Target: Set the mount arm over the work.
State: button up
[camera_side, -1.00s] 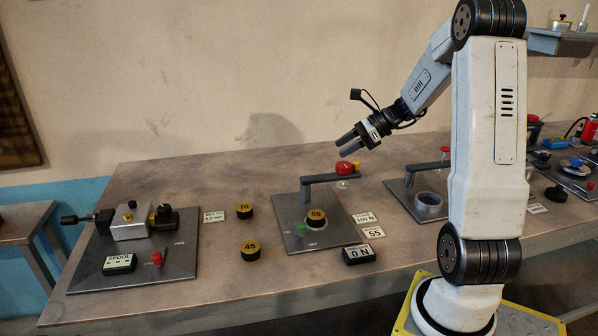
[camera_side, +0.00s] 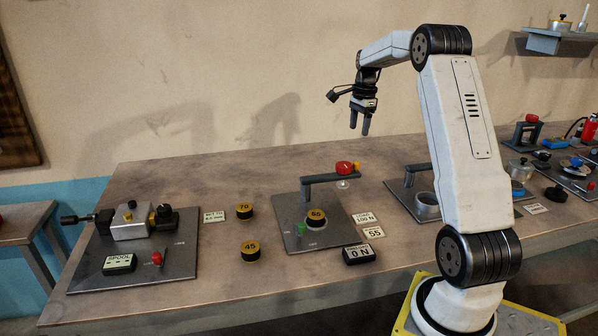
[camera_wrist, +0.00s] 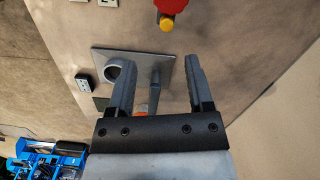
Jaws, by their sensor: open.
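The mount arm (camera_side: 322,179) looks to be the grey swing arm on the middle plate (camera_side: 285,225). It reaches right from its post to a red knob (camera_side: 344,167), with a pale disc (camera_side: 342,184) beneath. Its end is behind and right of the black, yellow-topped work piece (camera_side: 316,215), not above it. My gripper (camera_side: 360,130) is open and empty, pointing down, above and slightly right of the red knob and apart from it. In the wrist view my open fingers (camera_wrist: 158,60) frame another station's plate; the red knob (camera_wrist: 173,5) is at the top edge.
A similar grey arm with a ring (camera_side: 428,206) stands to the right, partly behind my arm. Loose pieces marked 70 (camera_side: 243,212) and 45 (camera_side: 250,252) lie left. A 0 N readout (camera_side: 359,254) is in front. A spool fixture (camera_side: 130,222) stands far left.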

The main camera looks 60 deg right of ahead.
jog(key=d, duration=0.1)
send_over(357, 162)
jog(key=shift+h, duration=0.3)
jog(key=shift+a+f, duration=0.15)
jog(key=shift+f, duration=2.15)
jog(key=shift+f, duration=0.1)
jog(key=shift+f, duration=3.75)
grip_shut()
